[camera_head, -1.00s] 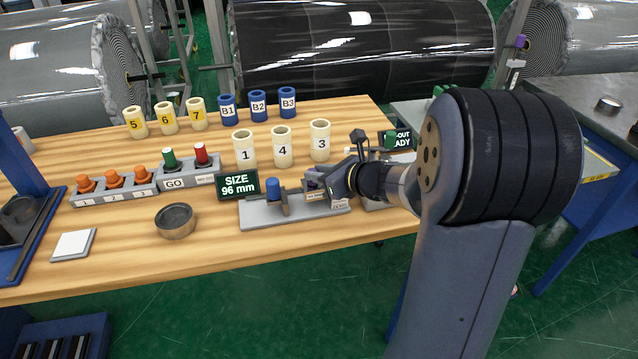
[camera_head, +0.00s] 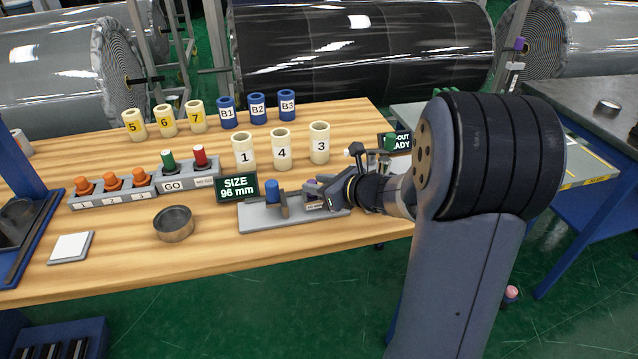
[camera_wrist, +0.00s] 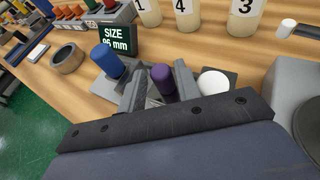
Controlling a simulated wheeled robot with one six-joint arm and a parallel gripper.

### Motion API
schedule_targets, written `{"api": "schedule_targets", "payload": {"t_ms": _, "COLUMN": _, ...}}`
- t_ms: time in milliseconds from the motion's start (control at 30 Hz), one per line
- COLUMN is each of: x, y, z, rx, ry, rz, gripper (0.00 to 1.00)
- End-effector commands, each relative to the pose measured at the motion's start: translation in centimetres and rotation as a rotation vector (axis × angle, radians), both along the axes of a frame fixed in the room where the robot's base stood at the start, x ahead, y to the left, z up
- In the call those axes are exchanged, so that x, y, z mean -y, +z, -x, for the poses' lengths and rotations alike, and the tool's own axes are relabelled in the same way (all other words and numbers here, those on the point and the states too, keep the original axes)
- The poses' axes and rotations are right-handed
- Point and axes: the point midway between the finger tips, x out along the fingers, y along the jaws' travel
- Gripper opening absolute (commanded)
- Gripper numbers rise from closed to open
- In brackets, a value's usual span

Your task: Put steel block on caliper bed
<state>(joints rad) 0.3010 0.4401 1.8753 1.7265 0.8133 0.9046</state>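The caliper bed (camera_head: 256,222) is a grey plate at the table's front edge, with a blue knob (camera_head: 272,191) standing on it. Its display (camera_head: 238,187) reads SIZE 96 mm and also shows in the wrist view (camera_wrist: 117,38). My gripper (camera_head: 313,192) is low over the bed's right part. In the wrist view its two grey fingers (camera_wrist: 160,82) stand on either side of a purple cylinder (camera_wrist: 162,80), right of the blue knob. I cannot tell whether they grip it. I cannot single out a steel block; the fingers and wrist hide part of the bed.
Numbered cream tubes (camera_head: 281,150) stand close behind the bed. Yellow-labelled tubes (camera_head: 164,120) and blue tubes (camera_head: 258,106) stand farther back. A round dark cup (camera_head: 174,224), a white square pad (camera_head: 72,247) and a button strip (camera_head: 112,187) are on the left. Bare wood lies around the cup.

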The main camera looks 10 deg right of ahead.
Motion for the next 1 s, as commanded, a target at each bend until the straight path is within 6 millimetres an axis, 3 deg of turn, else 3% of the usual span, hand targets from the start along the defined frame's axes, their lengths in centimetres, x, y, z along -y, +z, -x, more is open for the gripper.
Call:
{"api": "schedule_targets", "payload": {"t_ms": 600, "x": 5.5, "y": 4.2, "z": 8.1, "rx": 0.000, "ry": -0.004, "rz": 0.001, "gripper": 0.32}}
{"api": "schedule_targets", "payload": {"t_ms": 1000, "x": 6.2, "y": 4.7, "z": 9.3, "rx": 0.000, "ry": 0.000, "rz": 0.000, "gripper": 0.32}}
